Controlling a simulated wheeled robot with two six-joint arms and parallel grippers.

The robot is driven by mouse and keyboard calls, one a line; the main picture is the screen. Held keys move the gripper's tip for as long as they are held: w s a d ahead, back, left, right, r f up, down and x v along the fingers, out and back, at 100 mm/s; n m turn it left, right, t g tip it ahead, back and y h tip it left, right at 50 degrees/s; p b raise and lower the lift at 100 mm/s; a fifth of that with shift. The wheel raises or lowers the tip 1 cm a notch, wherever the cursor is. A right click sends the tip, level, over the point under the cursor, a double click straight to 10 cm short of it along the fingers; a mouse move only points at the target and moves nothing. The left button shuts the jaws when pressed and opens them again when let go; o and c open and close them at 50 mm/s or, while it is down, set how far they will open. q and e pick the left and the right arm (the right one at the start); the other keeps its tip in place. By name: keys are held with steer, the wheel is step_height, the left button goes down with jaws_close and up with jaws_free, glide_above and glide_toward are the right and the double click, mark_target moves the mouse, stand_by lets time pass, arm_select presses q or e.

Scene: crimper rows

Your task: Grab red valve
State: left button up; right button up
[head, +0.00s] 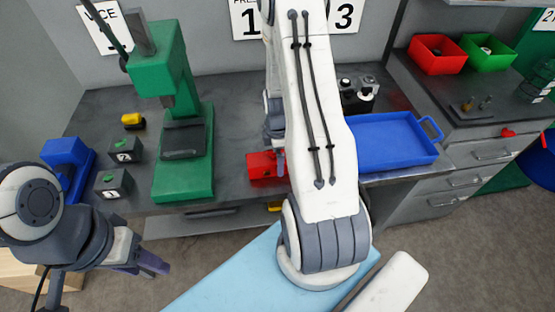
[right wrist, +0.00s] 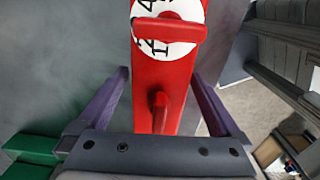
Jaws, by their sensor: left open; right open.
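The right wrist view shows a red body with a white numbered dial and a red bar handle, which looks like the red valve (right wrist: 178,82). It lies between the spread purple fingers of my right gripper (right wrist: 165,95), with gaps on both sides. In the head view a red block (head: 262,168), apparently the same thing, sits near the bench's front edge, partly hidden by my right arm. A finger of my right gripper (head: 281,162) shows beside it. My left gripper (head: 150,263) is open and empty, low at the left, off the bench.
A green press (head: 183,185) stands left of the red block on the grey bench (head: 235,110). Dark numbered blocks (head: 114,184), a blue vise (head: 67,165) and a yellow item (head: 133,121) are farther left. A blue tray (head: 390,143) lies right of my arm.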

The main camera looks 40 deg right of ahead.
steer(key=shift+f, duration=0.5)
jaws_close()
steer(key=shift+r, duration=0.25)
